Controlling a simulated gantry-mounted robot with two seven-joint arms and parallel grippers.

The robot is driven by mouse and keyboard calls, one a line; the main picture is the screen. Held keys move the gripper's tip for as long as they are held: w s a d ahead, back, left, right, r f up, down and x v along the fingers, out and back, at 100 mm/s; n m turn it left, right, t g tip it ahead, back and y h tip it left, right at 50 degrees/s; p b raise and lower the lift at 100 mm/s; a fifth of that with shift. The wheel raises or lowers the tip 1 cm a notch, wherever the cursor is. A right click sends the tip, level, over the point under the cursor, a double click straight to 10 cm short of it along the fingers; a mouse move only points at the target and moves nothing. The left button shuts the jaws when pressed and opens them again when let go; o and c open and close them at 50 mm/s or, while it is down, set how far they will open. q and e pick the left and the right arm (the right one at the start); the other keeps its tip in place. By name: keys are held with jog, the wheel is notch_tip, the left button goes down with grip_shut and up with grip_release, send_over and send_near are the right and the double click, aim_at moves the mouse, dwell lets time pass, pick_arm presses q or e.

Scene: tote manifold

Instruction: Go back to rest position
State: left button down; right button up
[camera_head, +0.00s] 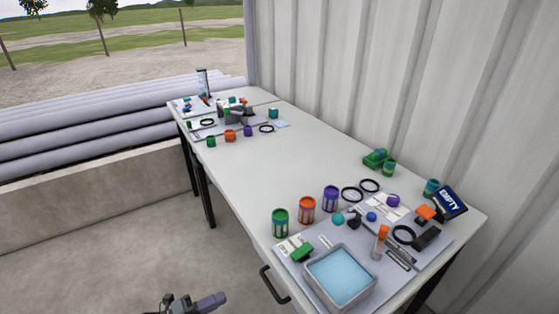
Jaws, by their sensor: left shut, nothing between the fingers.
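My left gripper (208,301) shows at the bottom edge of the head view, left of the table. It is shut and empty, over the bare floor and apart from the table and everything on it. Most of my left arm is cut off by the frame's lower edge. My right gripper is not in view.
The long white table (290,155) runs along the corrugated wall.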

pick_arm(q)
jog(key=s+d+r+n+t+y+p, duration=0.35)
jog(key=s+d+r+n+p, duration=0.55)
jog(key=s+d+p, duration=0.4)
jog(key=s+a+r+n+g+y+p, duration=0.1)
jog(key=s+a+r+n+g+y, duration=0.2)
jog(key=s+a+n+g+y, duration=0.35)
jog(key=s+a+r+n+g+y+p, duration=0.2)
jog(key=s+a+n+g+y, duration=0.15)
jog(key=s+a+n, duration=0.55)
notch_tip(320, 180, up, 38)
jog(key=n+p, duration=0.1)
jog(key=p, duration=3.6)
jog(key=shift+w+d+y+p, duration=0.35)
jog(key=shift+w+p, duration=0.05)
jog(key=shift+w, duration=0.05)
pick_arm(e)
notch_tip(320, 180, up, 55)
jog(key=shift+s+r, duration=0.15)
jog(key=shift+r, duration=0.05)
